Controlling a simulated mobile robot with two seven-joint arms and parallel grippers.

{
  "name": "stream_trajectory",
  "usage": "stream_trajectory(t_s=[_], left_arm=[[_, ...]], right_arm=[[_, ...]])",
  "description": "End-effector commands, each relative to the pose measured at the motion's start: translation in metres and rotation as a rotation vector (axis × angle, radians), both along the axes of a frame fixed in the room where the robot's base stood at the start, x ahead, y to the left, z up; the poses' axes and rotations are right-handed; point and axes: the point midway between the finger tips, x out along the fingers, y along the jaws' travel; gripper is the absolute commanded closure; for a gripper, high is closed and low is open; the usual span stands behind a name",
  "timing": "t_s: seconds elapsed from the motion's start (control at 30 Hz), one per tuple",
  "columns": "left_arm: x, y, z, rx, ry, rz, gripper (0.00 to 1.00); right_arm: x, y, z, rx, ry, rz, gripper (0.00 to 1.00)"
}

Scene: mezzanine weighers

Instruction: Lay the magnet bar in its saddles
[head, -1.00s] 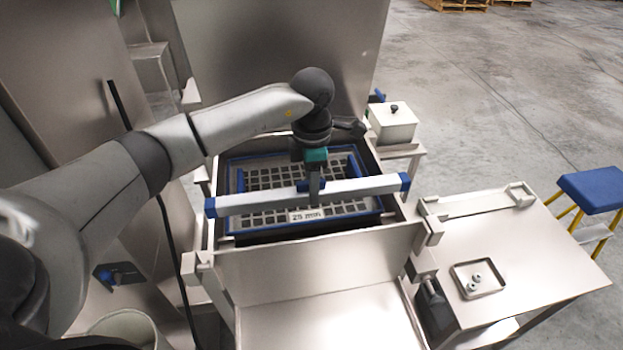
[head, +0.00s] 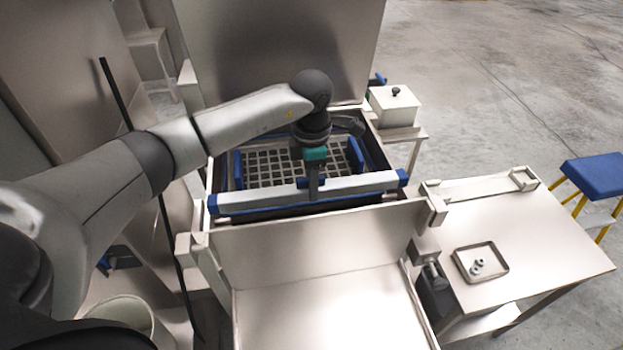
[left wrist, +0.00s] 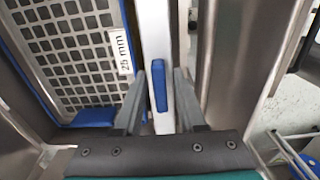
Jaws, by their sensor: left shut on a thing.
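The magnet bar (head: 350,189) is a long silver bar with blue end caps and a blue grip at its middle. My left gripper (head: 314,188) points down and is shut on it near that grip. In the left wrist view, the fingers (left wrist: 158,88) stand either side of the bar's blue grip (left wrist: 160,86). The bar lies crosswise along the near side of the open hopper, just behind its front wall. Pale brackets, possibly the saddles, stand at the front corners, left (head: 192,243) and right (head: 437,210); the bar is apart from them. My right gripper is out of view.
A blue-framed grate (head: 275,168) sits inside the hopper behind the bar. A steel chute (head: 330,305) lies in front. At right a steel table (head: 545,235) carries a small tray (head: 500,272) with small metal parts. A lidded box (head: 394,107) stands behind right.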

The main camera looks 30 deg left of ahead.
Motion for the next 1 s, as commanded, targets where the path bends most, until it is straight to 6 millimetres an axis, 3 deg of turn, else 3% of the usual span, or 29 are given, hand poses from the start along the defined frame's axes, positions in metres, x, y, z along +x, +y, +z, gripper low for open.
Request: stream_trajectory(t_s=[1.0], left_arm=[[0.002, 0.000, -0.059, -0.002, -0.007, 0.001, 1.00]], right_arm=[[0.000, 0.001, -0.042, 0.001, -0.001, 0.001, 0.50]])
